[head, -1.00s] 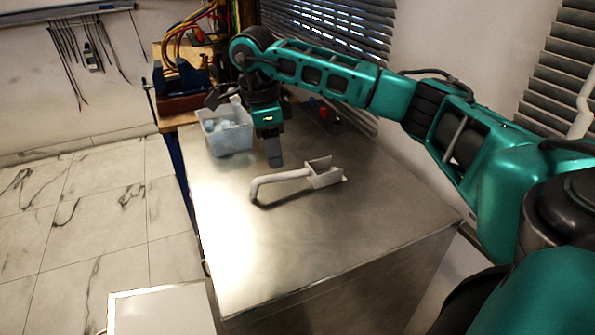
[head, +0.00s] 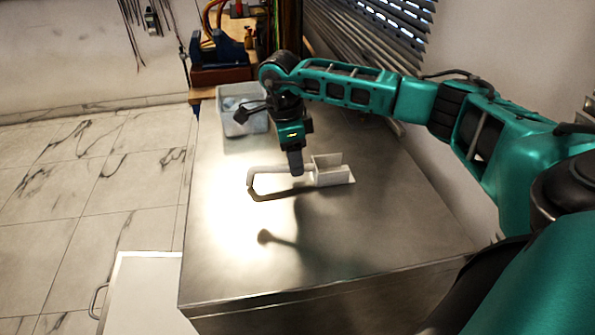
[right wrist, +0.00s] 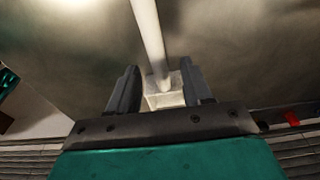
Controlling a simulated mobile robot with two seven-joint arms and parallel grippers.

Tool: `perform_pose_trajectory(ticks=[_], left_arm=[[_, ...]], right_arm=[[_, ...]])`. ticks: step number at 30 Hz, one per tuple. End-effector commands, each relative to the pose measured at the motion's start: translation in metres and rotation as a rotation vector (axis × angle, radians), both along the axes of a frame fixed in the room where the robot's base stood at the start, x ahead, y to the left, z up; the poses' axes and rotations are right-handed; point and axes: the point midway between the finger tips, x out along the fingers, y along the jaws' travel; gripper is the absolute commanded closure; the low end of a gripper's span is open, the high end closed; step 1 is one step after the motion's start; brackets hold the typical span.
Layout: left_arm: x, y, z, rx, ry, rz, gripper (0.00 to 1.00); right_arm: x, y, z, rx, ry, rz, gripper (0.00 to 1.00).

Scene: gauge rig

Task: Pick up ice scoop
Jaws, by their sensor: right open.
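The white ice scoop (head: 331,172) lies on the metal table (head: 340,245), its bent handle pointing left and its square pan to the right. My right gripper (head: 296,168) is over the handle close to the pan. In the right wrist view the scoop's handle (right wrist: 149,40) runs between the two open fingers of my right gripper (right wrist: 158,85), with the pan (right wrist: 165,95) partly hidden behind the gripper body. I cannot tell whether the fingers touch the handle. My left gripper is not in view.
A clear bin (head: 243,108) with pale contents stands at the table's far left corner, close behind my right gripper. A workbench with a blue vise (head: 222,50) is beyond it. Window blinds (head: 375,45) border the right side. The table's front is clear.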

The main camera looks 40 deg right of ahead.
Motion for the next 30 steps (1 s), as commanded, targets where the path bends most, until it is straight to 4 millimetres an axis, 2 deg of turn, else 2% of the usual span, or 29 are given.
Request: perform_pose_trajectory(ticks=[3,7,16,30], left_arm=[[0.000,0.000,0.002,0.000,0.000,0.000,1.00],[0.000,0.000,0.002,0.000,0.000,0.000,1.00],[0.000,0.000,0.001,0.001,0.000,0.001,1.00],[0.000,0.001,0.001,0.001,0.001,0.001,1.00]], right_arm=[[-0.007,-0.008,-0.018,-0.002,0.004,-0.001,0.50],[-0.007,-0.009,-0.034,0.001,0.003,0.000,0.50],[-0.007,-0.010,-0.039,0.000,0.001,0.001,0.50],[-0.007,-0.010,-0.039,0.000,0.000,0.000,0.94]])
